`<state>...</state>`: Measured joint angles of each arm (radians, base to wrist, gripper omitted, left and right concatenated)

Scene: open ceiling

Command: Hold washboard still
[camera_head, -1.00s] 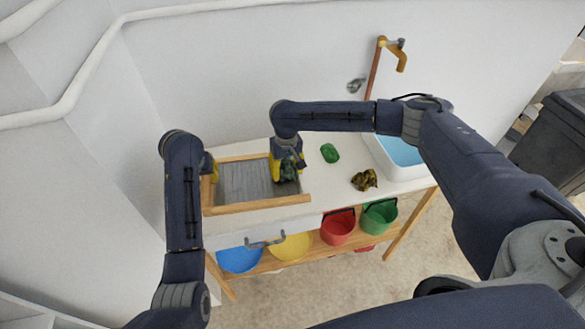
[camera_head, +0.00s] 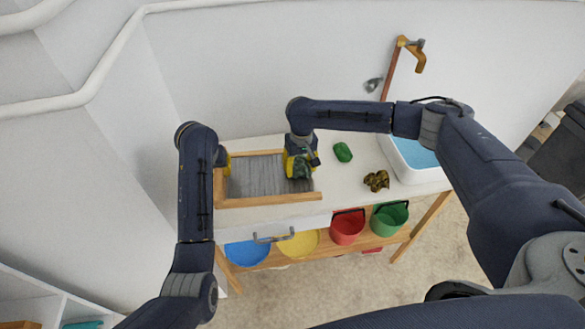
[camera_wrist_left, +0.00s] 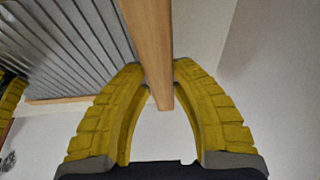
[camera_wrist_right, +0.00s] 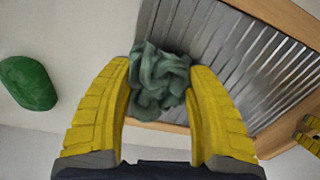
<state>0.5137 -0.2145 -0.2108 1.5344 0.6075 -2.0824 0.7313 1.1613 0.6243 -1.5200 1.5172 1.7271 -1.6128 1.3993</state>
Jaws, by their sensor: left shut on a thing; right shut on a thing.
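The washboard (camera_head: 262,200) has a wooden frame around a grey ribbed metal plate and lies on the white table top at the left. My left gripper (camera_head: 226,161) is shut on the wooden side rail of the washboard (camera_wrist_left: 148,40); the left wrist view shows both yellow fingers (camera_wrist_left: 160,95) on either side of the rail. My right gripper (camera_head: 300,168) is over the right part of the ribbed plate. In the right wrist view its fingers (camera_wrist_right: 160,85) are shut on a crumpled grey-green cloth (camera_wrist_right: 158,80), which lies against the ribs (camera_wrist_right: 235,55).
A green soap-like lump (camera_head: 343,152) and a crumpled brown-yellow cloth (camera_head: 376,181) lie right of the washboard. A basin (camera_head: 400,165) with blue water is further right, near a tap (camera_head: 410,50).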

